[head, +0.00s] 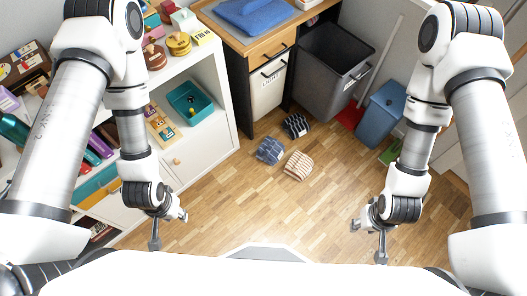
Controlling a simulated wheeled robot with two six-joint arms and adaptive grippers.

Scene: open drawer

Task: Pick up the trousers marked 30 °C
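Three small folded cloth items lie on the wooden floor: a dark checked one (296,125), a blue one with pale lines (270,150) and a striped tan and white one (298,165). A larger folded blue cloth (256,14) lies on the wooden-topped cabinet. I cannot read a 30 °C mark on any of them, nor tell which are trousers. My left gripper (169,231) hangs over the floor at lower left, empty, its fingers apart. My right gripper (367,241) hangs at lower right, empty, its fingers spread. Both are well away from the cloths.
A grey open bin (327,80) and a blue bin (380,115) stand at the back. A white labelled front (268,90) is under the cabinet drawer. White shelves at left hold a teal tub (190,104) and toys. The floor between my grippers is clear.

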